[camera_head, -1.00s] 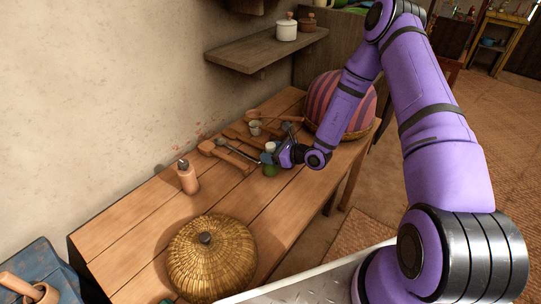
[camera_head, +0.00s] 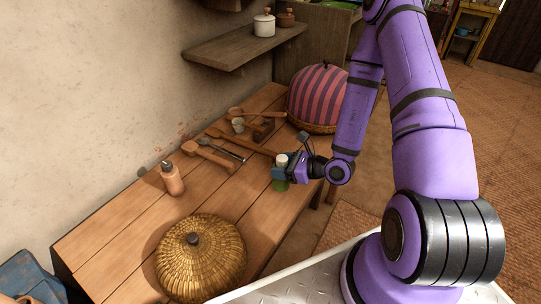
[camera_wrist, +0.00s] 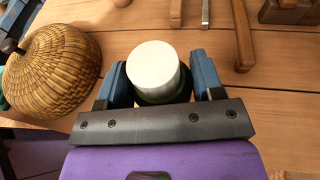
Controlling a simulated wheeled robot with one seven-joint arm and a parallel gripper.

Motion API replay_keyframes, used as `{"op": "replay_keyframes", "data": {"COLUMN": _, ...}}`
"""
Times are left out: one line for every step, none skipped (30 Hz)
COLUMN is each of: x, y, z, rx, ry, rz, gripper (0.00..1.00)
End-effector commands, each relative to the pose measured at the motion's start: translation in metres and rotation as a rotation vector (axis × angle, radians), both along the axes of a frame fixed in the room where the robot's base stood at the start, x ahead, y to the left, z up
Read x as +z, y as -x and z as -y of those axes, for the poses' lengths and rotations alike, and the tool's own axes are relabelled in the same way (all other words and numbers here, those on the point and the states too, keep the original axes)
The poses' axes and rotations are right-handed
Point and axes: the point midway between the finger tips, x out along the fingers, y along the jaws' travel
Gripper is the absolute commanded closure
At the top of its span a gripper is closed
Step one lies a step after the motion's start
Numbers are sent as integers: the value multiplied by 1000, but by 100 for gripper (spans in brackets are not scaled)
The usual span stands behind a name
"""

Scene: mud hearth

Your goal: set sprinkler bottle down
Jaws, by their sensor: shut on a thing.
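The sprinkler bottle is most likely the green bottle with a white cap (camera_head: 281,184), upright at the right part of the wooden table (camera_head: 215,205). My gripper (camera_head: 281,172) is shut on it from the right. In the wrist view the white cap (camera_wrist: 153,69) sits between the two blue fingers, with the green body below it. I cannot tell whether the bottle's base touches the table. A tan bottle with a dark top (camera_head: 173,180) stands at the left, apart from my gripper.
A woven lidded basket (camera_head: 201,260) stands at the front. Wooden utensils (camera_head: 208,153), a small cup (camera_head: 238,125) and a wooden block (camera_head: 263,130) lie toward the back. A striped dome (camera_head: 318,95) sits at the far end. Bare boards lie between the basket and the green bottle.

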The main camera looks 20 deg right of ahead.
Motion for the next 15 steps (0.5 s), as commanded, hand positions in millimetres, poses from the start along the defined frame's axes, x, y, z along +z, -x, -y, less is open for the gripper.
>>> {"op": "replay_keyframes", "data": {"x": 1, "y": 2, "z": 1, "rx": -3, "ry": 1, "rz": -1, "gripper": 70}}
{"op": "replay_keyframes", "data": {"x": 1, "y": 0, "z": 2, "rx": -7, "ry": 3, "rz": 0, "gripper": 70}}
{"op": "replay_keyframes", "data": {"x": 2, "y": -4, "z": 4, "rx": -15, "ry": 8, "rz": 2, "gripper": 70}}
{"op": "replay_keyframes", "data": {"x": 2, "y": -10, "z": 6, "rx": -24, "ry": 12, "rz": 4, "gripper": 70}}
{"op": "replay_keyframes", "data": {"x": 3, "y": -18, "z": 8, "rx": -34, "ry": 16, "rz": 3, "gripper": 70}}
{"op": "replay_keyframes", "data": {"x": 5, "y": -30, "z": 11, "rx": -53, "ry": 22, "rz": 5, "gripper": 70}}
{"op": "replay_keyframes", "data": {"x": 6, "y": -40, "z": 13, "rx": -68, "ry": 25, "rz": 4, "gripper": 70}}
{"op": "replay_keyframes", "data": {"x": 9, "y": -51, "z": 16, "rx": -87, "ry": 30, "rz": 4, "gripper": 70}}
{"op": "replay_keyframes", "data": {"x": 12, "y": -67, "z": 19, "rx": -112, "ry": 32, "rz": 4, "gripper": 70}}
{"op": "replay_keyframes", "data": {"x": 15, "y": -78, "z": 21, "rx": -129, "ry": 32, "rz": 4, "gripper": 70}}
{"op": "replay_keyframes", "data": {"x": 19, "y": -89, "z": 23, "rx": -148, "ry": 33, "rz": 4, "gripper": 70}}
{"op": "replay_keyframes", "data": {"x": 23, "y": -103, "z": 25, "rx": -173, "ry": 30, "rz": 3, "gripper": 70}}
{"op": "replay_keyframes", "data": {"x": 27, "y": -112, "z": 27, "rx": -190, "ry": 27, "rz": 4, "gripper": 70}}
{"op": "replay_keyframes", "data": {"x": 31, "y": -121, "z": 29, "rx": -206, "ry": 24, "rz": 4, "gripper": 70}}
{"op": "replay_keyframes", "data": {"x": 35, "y": -131, "z": 31, "rx": -226, "ry": 20, "rz": 3, "gripper": 70}}
